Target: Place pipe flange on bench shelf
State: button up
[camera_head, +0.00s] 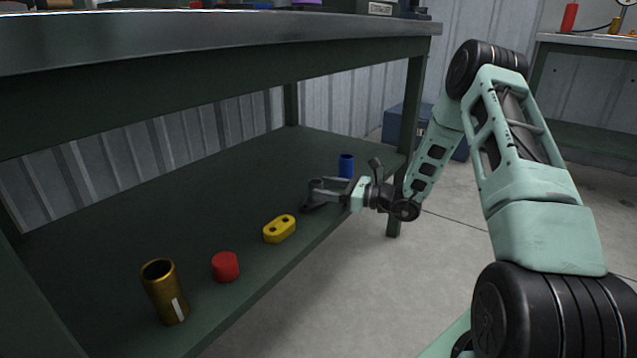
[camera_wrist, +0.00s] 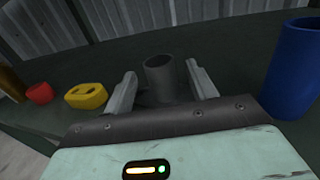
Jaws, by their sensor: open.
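A dark grey short tube, which I take to be the pipe flange (camera_wrist: 160,80), stands upright between the fingers in the wrist view. Its lower part is hidden behind my gripper's body. In the head view it blends with the dark fingers near the shelf's front right. My gripper (camera_head: 317,190) is open, with one finger on each side of the tube; small gaps show at its sides in the wrist view. The bench shelf (camera_head: 215,205) is the dark green lower board, and the gripper is low over it near its right end.
On the shelf stand a blue tube (camera_head: 346,166) close beside my gripper, a yellow two-holed piece (camera_head: 279,229), a red cap (camera_head: 225,267) and a brass tube (camera_head: 165,292). The bench top (camera_head: 220,40) lies above, and a bench leg (camera_head: 411,105) stands near my arm.

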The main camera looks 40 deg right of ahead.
jog(key=p+v, duration=0.4)
jog(key=v, duration=0.5)
jog(key=a+r+n+g+y, duration=0.1)
jog(key=a+n+g, duration=0.1)
jog(key=a, duration=0.2)
jog(key=a+r+n+g+y, duration=0.1)
jog(key=a+r+n+g, duration=0.1)
jog(key=a, duration=0.2)
jog(key=a+r+n+g+y, duration=0.1)
jog(key=a+n+g, duration=0.1)
jog(key=a, duration=0.2)
jog(key=shift+s+a+r+y, duration=0.2)
jog(key=shift+a+y, duration=0.1)
jog(key=s+a+r+n+g, duration=0.2)
jog(key=s+a+n+g, duration=0.15)
jog(key=a, duration=0.35)
jog(key=s+a+r+n+g, duration=0.1)
jog(key=s+a+n+g, duration=0.2)
jog(key=a+n+g, duration=0.25)
jog(key=s+a+r+n+h, duration=0.2)
jog(key=s+a+n+h, duration=0.3)
jog(key=s+n, duration=0.5)
jog(key=s+a+r+n+h, duration=0.3)
jog(key=s+a+n+h, duration=0.3)
jog(key=s+n, duration=0.5)
jog(key=shift+s+n+h, duration=0.3)
jog(key=shift+s+h, duration=0.25)
jog(key=shift+h, duration=0.65)
